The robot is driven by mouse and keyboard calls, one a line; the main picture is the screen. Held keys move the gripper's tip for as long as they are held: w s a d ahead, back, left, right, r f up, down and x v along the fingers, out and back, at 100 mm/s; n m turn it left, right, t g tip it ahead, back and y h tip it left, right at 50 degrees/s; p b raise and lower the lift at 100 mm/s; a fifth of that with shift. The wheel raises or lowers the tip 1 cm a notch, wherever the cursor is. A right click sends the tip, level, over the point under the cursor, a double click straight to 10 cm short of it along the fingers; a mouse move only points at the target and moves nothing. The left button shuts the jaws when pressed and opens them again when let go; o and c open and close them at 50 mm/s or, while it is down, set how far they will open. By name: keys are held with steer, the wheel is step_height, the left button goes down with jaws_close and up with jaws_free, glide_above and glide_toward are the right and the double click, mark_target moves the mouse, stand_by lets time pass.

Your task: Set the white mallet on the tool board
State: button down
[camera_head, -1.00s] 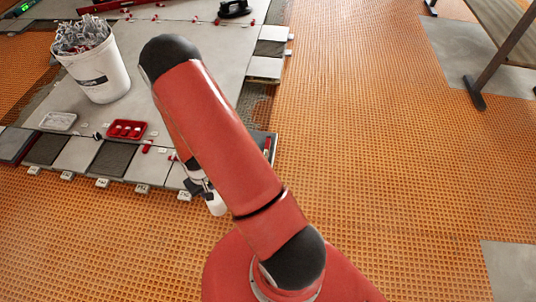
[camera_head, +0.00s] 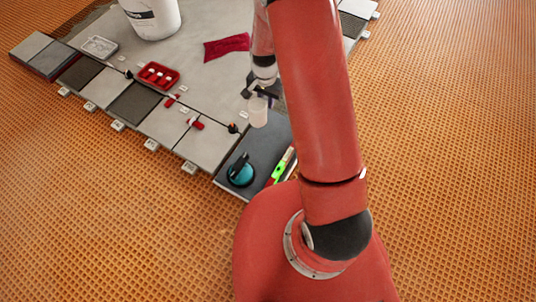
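The white mallet (camera_head: 258,112) shows as a pale cylindrical head just below my gripper (camera_head: 260,92). My gripper appears shut on it; its fingers are small and partly dark, and the handle is mostly hidden. The mallet appears to be over the far end of the dark tool board (camera_head: 262,148); I cannot tell whether it touches the board. The board's right side is hidden behind my arm.
On the board are a teal-and-black tool (camera_head: 241,171) and a green-and-red tool (camera_head: 282,165). Left are a red tray (camera_head: 158,75), a clear tray (camera_head: 99,46) and small red pieces (camera_head: 195,123) on the tiles. A white bucket (camera_head: 152,20) and red cloth (camera_head: 227,46) lie beyond. Orange matting surrounds them.

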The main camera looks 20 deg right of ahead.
steer(key=shift+w+f+m, duration=0.15)
steer(key=shift+w+m, duration=0.2)
steer(key=shift+m, duration=0.05)
step_height(320, 180, down, 19)
steer(key=b, duration=0.3)
steer(key=shift+f, duration=0.1)
steer(key=c, duration=1.3)
jaws_free()
steer(key=shift+o, duration=0.2)
